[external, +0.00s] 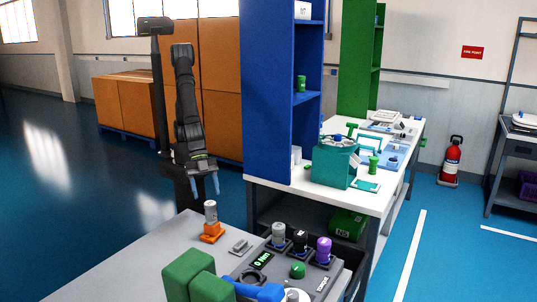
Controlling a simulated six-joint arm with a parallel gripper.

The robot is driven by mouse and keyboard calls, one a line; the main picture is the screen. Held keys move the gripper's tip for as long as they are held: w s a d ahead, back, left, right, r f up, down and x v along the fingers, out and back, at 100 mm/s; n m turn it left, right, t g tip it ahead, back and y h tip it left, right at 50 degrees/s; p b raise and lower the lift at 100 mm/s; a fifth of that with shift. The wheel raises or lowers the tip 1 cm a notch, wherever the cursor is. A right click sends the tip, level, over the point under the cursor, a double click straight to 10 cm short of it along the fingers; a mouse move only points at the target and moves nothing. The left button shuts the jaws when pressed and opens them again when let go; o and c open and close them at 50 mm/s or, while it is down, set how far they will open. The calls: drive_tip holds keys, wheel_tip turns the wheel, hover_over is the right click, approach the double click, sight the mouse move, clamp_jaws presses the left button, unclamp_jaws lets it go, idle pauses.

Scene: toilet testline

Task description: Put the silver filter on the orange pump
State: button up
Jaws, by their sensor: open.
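A silver cylinder, which looks like the silver filter (210,212), stands upright on top of the orange pump (212,233) on the grey table. My gripper (204,188), with blue fingertips, is open and empty. It hangs pointing down above and slightly left of the silver filter in the picture, apart from it. Whether the filter is fully seated on the pump is too small to tell.
A grey panel (250,287) on the right holds a grey cylinder (279,235), a black one (299,240) and a purple one (323,250) in a row. A green block (188,272) stands at the front. The table left of the pump is clear.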

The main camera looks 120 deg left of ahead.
sight(213, 221)
drive_tip(key=v, duration=0.4)
drive_tip(key=shift+s+r, duration=0.1)
drive_tip(key=shift+r, duration=0.05)
drive_tip(key=x, duration=1.2)
drive_tip(key=shift+f, duration=0.25)
drive_tip(key=shift+r, duration=0.15)
drive_tip(key=shift+r, duration=0.15)
